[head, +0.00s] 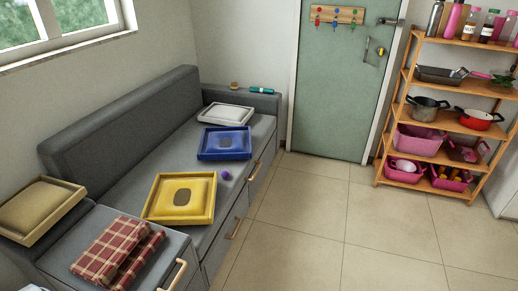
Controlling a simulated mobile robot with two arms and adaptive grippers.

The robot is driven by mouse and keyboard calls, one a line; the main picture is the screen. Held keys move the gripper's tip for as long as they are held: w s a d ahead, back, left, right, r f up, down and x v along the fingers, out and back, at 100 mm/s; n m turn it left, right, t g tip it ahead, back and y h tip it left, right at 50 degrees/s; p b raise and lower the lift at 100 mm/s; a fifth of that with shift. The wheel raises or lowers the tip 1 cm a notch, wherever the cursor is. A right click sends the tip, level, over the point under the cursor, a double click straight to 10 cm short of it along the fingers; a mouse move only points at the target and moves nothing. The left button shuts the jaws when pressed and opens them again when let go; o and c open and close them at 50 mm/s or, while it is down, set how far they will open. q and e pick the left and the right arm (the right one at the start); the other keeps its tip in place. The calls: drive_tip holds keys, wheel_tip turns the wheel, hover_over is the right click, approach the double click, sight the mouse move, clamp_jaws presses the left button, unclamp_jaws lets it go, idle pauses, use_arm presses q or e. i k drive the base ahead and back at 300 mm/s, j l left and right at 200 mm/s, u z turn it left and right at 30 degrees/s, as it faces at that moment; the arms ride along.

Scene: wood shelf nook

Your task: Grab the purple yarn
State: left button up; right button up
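A small purple ball, which looks like the purple yarn (225,175), lies on the grey sofa seat (237,180). It sits near the seat's front edge, just right of the yellow tray and below the blue tray, apart from both. Neither of my grippers shows in the head view, so I cannot see whether they are open or shut.
A yellow tray (157,211), a blue tray (206,155) and a white tray (204,119) lie along the seat. A plaid cloth (106,250) is at the near end. A wooden shelf (421,159) stands right of the green door (335,100). The tiled floor (320,220) is clear.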

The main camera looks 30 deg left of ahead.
sight(225, 174)
drive_tip(key=i+u, duration=0.15)
drive_tip(key=i, duration=0.85)
drive_tip(key=i+l+u, duration=0.1)
drive_tip(key=i, duration=0.85)
drive_tip(key=i+u, duration=0.35)
drive_tip(key=u, duration=0.15)
drive_tip(key=i+l+u, duration=0.25)
drive_tip(key=u, duration=0.2)
drive_tip(key=i+l+u, duration=0.3)
drive_tip(key=u, duration=0.2)
drive_tip(key=i+l+u, duration=0.3)
drive_tip(key=l+u, duration=0.15)
